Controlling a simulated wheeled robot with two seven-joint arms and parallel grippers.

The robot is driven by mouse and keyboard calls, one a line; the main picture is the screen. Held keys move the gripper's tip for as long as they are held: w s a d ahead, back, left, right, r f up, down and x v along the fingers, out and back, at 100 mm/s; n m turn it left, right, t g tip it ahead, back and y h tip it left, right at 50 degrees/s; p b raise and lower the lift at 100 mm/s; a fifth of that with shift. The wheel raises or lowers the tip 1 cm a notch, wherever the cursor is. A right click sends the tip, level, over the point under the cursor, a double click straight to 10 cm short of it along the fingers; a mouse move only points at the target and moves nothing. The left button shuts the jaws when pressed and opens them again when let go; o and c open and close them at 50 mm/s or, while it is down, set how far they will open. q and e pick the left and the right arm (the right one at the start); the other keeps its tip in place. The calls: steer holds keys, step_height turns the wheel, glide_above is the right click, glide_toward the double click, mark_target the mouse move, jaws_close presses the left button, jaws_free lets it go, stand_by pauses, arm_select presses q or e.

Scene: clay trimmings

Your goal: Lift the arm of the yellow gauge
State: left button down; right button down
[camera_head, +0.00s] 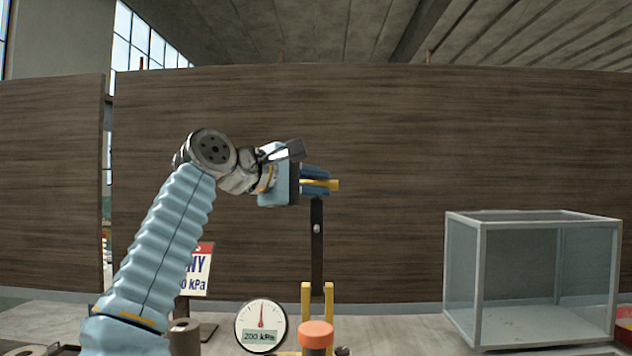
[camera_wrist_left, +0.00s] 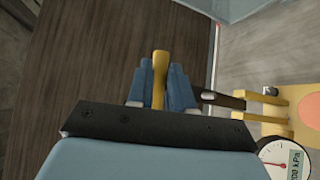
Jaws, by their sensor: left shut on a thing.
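The yellow gauge has a round white dial (camera_head: 261,325) reading 200 kPa, with its red needle pointing about straight up. Two yellow posts (camera_head: 306,298) stand behind an orange cap (camera_head: 316,335). The dark arm (camera_head: 317,245) of the gauge stands about upright above the posts. A yellow bar (camera_head: 333,185) crosses at its top end. My left gripper (camera_head: 317,181) is shut on this yellow bar. The left wrist view shows the bar (camera_wrist_left: 159,72) between the blue fingers and the dark arm (camera_wrist_left: 222,99) leading to the posts (camera_wrist_left: 262,97). My right gripper is out of view.
An empty glass box (camera_head: 530,280) with a grey frame stands at the right. A partly hidden kPa sign (camera_head: 200,272) stands at the left behind my left arm, above a brown cylinder (camera_head: 184,337). A wooden panel (camera_head: 400,150) closes off the back.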

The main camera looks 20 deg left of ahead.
arm_select(q)
steer(key=shift+w+a+f+y, duration=0.15)
steer(key=shift+w+f, duration=0.1)
steer(key=shift+f, duration=0.15)
steer(key=shift+w+d+f+y, duration=0.15)
steer(key=shift+w+f, duration=0.1)
steer(key=shift+f, duration=0.15)
steer(key=c, duration=1)
jaws_free()
steer(key=shift+a, duration=0.15)
steer(key=v, duration=0.5)
steer(key=b+v, duration=0.1)
steer(key=v, duration=0.3)
steer(key=r+v, duration=0.1)
steer(key=v, duration=0.4)
steer(key=shift+s+a, duration=0.1)
steer(key=shift+s, duration=0.15)
